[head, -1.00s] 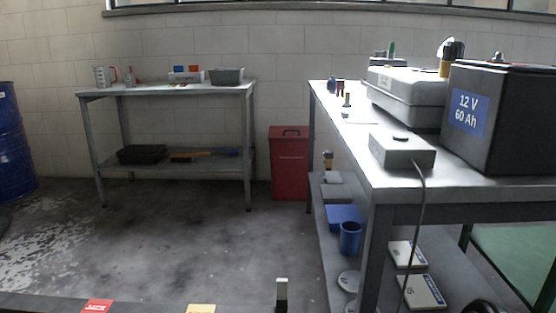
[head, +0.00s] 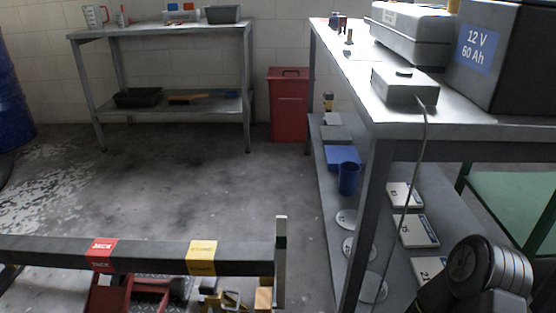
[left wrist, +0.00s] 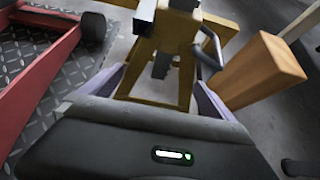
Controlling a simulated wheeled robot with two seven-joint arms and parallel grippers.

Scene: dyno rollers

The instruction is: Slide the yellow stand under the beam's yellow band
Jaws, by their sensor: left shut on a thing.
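The dark beam (head: 145,255) crosses the lower left of the head view, with a red band marked JACK (head: 101,254) and a yellow band (head: 202,258) to its right. The yellow stand (head: 231,299) shows partly below the beam, near and slightly right of the yellow band; its lower part is cut off. In the left wrist view the stand (left wrist: 180,33) fills the upper middle. My left gripper (left wrist: 160,80) is shut on its yellow frame. Whether the stand touches the beam cannot be told. My right arm shows at the lower right, its gripper out of view.
A red jack (head: 110,295) stands below the red band, left of the stand; a tread-plate surface (left wrist: 60,75) lies beside it. A wooden block (left wrist: 262,68) is close on the stand's right. A steel workbench (head: 440,125) stands right. Open floor (head: 200,185) lies beyond the beam.

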